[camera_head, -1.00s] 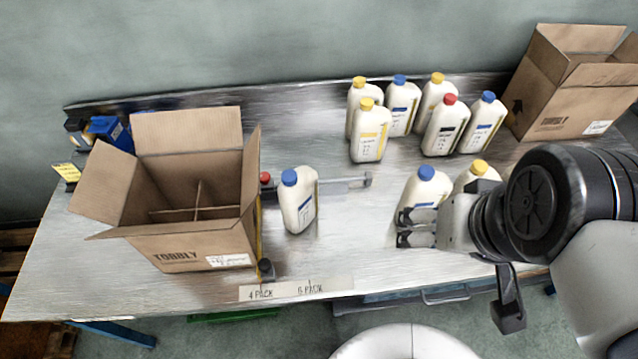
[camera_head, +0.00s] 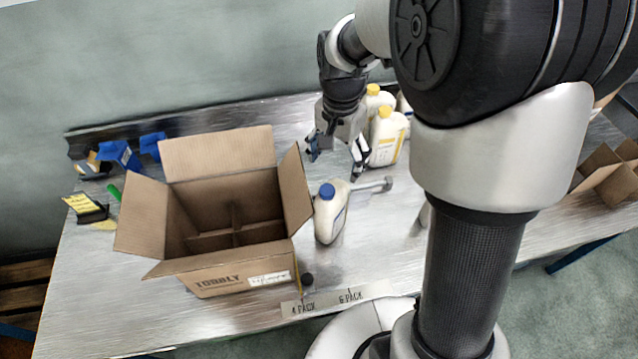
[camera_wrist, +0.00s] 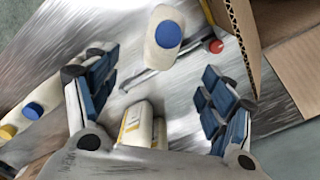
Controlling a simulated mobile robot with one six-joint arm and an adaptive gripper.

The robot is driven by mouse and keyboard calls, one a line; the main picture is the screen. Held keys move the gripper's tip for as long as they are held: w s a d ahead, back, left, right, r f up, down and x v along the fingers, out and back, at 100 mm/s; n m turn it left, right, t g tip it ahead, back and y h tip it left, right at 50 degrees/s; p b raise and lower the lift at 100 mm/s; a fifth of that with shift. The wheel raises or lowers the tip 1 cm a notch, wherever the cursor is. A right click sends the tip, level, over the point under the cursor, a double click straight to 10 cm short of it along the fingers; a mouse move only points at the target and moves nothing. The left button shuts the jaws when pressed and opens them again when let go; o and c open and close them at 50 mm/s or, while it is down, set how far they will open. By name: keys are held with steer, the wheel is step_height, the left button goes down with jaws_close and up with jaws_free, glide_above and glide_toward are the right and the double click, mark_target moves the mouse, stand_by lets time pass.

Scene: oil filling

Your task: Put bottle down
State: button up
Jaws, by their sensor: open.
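A white bottle with a blue cap (camera_head: 329,222) stands on the metal table, just right of the open cardboard box (camera_head: 228,278). My gripper (camera_head: 336,160) is open and empty above the table, behind this bottle. In the wrist view the blue-capped bottle (camera_wrist: 163,48) is beyond my spread fingers (camera_wrist: 155,88), not touching them. A yellow-labelled bottle (camera_wrist: 140,124) shows between the finger bases there; I cannot tell how close it is. Two yellow-capped bottles (camera_head: 388,150) stand right of my gripper. My arm hides most of the other bottles.
The box is open, with dividers and no bottles visible inside. A second carton (camera_head: 612,178) is at the far right. Blue items (camera_head: 122,155) lie at the back left. A grey bar (camera_head: 374,185) lies behind the blue-capped bottle. The table's front left is clear.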

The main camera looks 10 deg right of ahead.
mark_target(332, 198)
step_height(332, 198, down, 10)
steer(key=b, duration=0.2)
steer(key=shift+f+b, duration=0.2)
steer(key=shift+b, duration=0.15)
steer(key=f, duration=0.2)
steer(key=f+b, duration=0.1)
steer(key=f, duration=0.1)
steer(key=f+b, duration=0.1)
steer(key=shift+w+a+f, duration=0.2)
steer(key=shift+a+f, duration=0.05)
steer(key=shift+f, duration=0.15)
jaws_close()
steer(key=shift+r, duration=0.1)
stand_by(0.3)
